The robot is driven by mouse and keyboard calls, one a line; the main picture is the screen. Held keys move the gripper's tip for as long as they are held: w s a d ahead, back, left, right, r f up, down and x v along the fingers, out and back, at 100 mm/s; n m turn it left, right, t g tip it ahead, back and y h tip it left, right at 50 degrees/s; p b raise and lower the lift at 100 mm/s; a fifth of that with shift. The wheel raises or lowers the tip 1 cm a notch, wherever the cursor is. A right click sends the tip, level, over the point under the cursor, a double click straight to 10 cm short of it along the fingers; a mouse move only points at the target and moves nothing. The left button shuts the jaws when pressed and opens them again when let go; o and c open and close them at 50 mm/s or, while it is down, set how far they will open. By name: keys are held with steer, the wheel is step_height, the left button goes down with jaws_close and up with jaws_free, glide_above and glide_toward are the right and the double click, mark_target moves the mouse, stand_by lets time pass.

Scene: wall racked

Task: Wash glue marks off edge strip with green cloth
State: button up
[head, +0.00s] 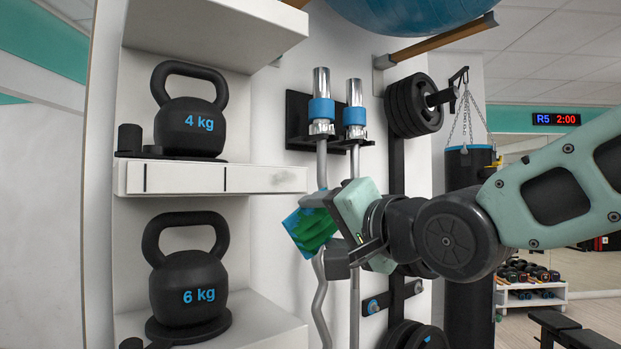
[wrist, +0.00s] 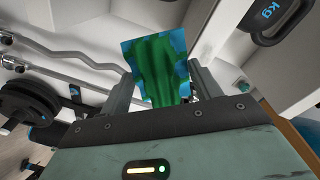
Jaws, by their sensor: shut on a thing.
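My gripper (head: 332,230) is shut on a green cloth (head: 309,229) with blue patches. The cloth spreads out beyond the fingers towards the left in the head view. In the wrist view the cloth (wrist: 158,75) stands up between the two fingers. The white edge strip (head: 205,179) runs along the front of the shelf under the 4 kg kettlebell. It has two thin dark upright lines and a faint greyish smudge near its right end.
A 4 kg kettlebell (head: 190,118) stands above the strip, and a 6 kg kettlebell (head: 188,275) on the shelf below. Bars with chrome ends (head: 321,95) hang on the wall behind my gripper. Black weight plates (head: 413,105) and a punching bag (head: 468,170) are farther right.

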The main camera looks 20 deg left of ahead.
mark_target(301, 181)
steer(key=s+a+r+y, duration=0.1)
steer(key=s+a+r, duration=0.1)
steer(key=s+r, duration=0.35)
steer(key=shift+n, duration=0.3)
steer(key=shift+w+d+r+p+x, duration=0.15)
steer(key=shift+p+x, duration=0.2)
steer(key=shift+x, duration=0.65)
steer(key=shift+w+d+r+p+x, duration=0.15)
steer(key=shift+p+x, duration=0.15)
steer(key=shift+x, duration=0.65)
steer(key=shift+w+d+r+p+x, duration=0.15)
steer(key=shift+p+x, duration=0.2)
steer(key=shift+x, duration=0.65)
steer(key=shift+x, duration=1)
steer(key=shift+w+d+p, duration=0.4)
steer(key=shift+w+d, duration=0.6)
steer(key=shift+w, duration=0.25)
steer(key=shift+w+d+r+p, duration=0.1)
steer(key=shift+w+d+p, duration=0.35)
steer(key=shift+w+p, duration=0.2)
steer(key=shift+w+d+p, duration=0.4)
steer(key=shift+w+p, duration=0.1)
steer(key=shift+w, duration=0.2)
steer(key=shift+d, duration=0.1)
